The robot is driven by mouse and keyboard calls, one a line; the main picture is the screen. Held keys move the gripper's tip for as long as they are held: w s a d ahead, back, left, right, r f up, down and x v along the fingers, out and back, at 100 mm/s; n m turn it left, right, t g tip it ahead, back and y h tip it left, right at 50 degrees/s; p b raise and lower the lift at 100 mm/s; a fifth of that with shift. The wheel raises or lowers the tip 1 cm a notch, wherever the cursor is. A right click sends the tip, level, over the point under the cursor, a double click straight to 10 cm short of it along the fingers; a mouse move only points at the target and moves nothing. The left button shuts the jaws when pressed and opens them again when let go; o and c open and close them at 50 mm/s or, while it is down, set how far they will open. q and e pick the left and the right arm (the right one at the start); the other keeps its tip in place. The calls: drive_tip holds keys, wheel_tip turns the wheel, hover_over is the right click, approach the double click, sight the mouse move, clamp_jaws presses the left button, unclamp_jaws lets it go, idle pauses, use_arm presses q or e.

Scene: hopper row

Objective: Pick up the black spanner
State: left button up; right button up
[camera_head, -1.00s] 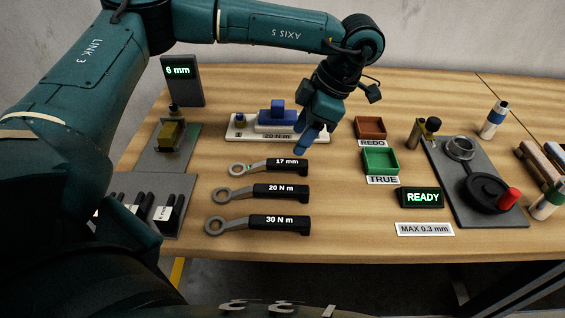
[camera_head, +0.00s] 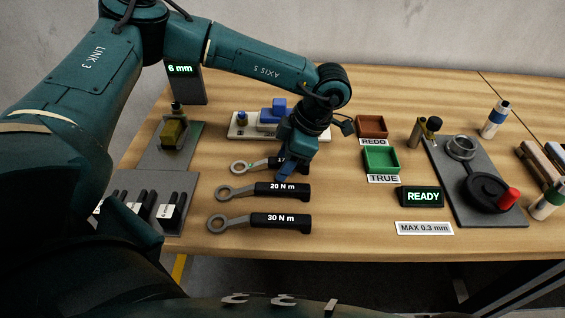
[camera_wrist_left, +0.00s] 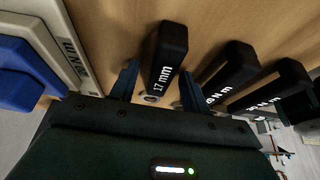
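Three spanners with grey ring ends and black handles lie in a column on the wooden table: the 17 mm spanner (camera_head: 244,167), the 20 N m spanner (camera_head: 277,191) and the 30 N m spanner (camera_head: 280,222). My left gripper (camera_head: 288,172) is over the 17 mm spanner's handle and hides much of it. In the left wrist view the open blue fingers (camera_wrist_left: 157,88) stand apart on either side of the 17 mm handle (camera_wrist_left: 168,50). I cannot tell whether they touch it. My right gripper is not seen.
Behind my gripper is a white fixture (camera_head: 238,130) with blue blocks. To the right are a brown tray (camera_head: 371,127), a green tray (camera_head: 380,159) and a READY display (camera_head: 421,197). A grey plate (camera_head: 440,158) with a ring stands further right. Bare table (camera_head: 350,215) lies right of the handles.

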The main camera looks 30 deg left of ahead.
use_arm(q)
clamp_jaws()
drive_tip(key=shift+r, duration=0.15)
wheel_tip(320, 180, up, 10)
idle(0.7)
drive_tip(key=c, duration=0.6)
unclamp_jaws()
drive_tip(key=shift+c, duration=0.2)
clamp_jaws()
